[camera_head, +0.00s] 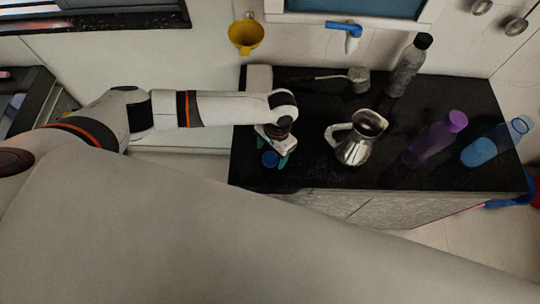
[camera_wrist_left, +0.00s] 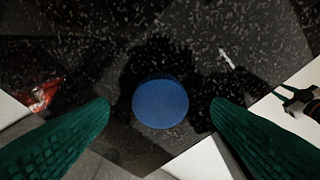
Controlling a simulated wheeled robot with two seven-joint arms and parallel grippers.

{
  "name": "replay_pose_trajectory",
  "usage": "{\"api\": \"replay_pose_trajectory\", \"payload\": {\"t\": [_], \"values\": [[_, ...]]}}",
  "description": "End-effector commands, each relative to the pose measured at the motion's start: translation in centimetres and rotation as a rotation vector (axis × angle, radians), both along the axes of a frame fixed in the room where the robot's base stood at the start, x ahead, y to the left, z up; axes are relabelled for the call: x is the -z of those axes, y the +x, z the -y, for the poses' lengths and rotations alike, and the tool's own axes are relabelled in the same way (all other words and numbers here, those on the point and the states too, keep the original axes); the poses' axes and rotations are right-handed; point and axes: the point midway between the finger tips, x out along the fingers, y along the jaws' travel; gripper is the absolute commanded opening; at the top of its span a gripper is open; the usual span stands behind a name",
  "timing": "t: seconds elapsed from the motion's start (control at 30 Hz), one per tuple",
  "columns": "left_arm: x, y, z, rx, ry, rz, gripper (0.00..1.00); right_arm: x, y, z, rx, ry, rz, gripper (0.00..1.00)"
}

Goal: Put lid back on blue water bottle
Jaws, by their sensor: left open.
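The blue lid (camera_head: 269,159) lies on the black counter near its front left corner. It also shows in the left wrist view (camera_wrist_left: 160,103), centred between my fingers. My left gripper (camera_head: 273,157) is open just above the lid, and its green fingers (camera_wrist_left: 160,130) stand apart on either side of it without visible contact. The blue water bottle (camera_head: 480,149) stands at the right end of the counter, leaning outward in the picture, with its clear neck (camera_head: 522,124) uncapped.
A metal jug (camera_head: 356,145) and a purple bottle (camera_head: 433,142) stand between the lid and the blue bottle. A dark-capped clear bottle (camera_head: 407,67) and a ladle-like utensil (camera_head: 357,78) are at the back, below a blue tap (camera_head: 346,32).

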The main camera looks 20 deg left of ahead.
Motion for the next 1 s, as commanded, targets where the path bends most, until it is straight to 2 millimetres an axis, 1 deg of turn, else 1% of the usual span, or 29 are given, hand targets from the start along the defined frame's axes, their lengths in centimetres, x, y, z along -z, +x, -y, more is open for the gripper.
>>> {"api": "replay_pose_trajectory", "payload": {"t": [0.1, 0.17, 0.5, 0.57, 0.8, 1.0], "values": [[1.3, -0.3, -0.1, 0.0, 0.0, -0.002, 0.73, -0.3, 0.0, 0.0, 0.0, 0.0, 0.0, 0.32], [1.7, -0.3, -0.1, 0.001, -0.001, -0.001, 0.73, -0.3, 0.0, 0.0, 0.0, 0.0, 0.0, 0.32], [1.8, -0.3, -0.1, 0.001, -0.001, -0.001, 0.73, -0.2, 0.1, -0.2, 0.001, 0.003, 0.0, 0.32], [1.8, -0.3, -0.1, 0.001, -0.001, -0.001, 0.65, -0.2, 0.1, -0.2, 0.001, 0.003, 0.001, 0.32], [1.8, -0.3, -0.2, 0.001, 0.0, 0.0, 0.26, -0.2, 0.2, -0.3, 0.001, 0.004, 0.002, 0.32], [1.8, -0.3, -0.1, 0.001, 0.0, 0.0, 0.26, -0.3, 0.2, -0.3, 0.001, 0.003, 0.003, 0.32]]}}
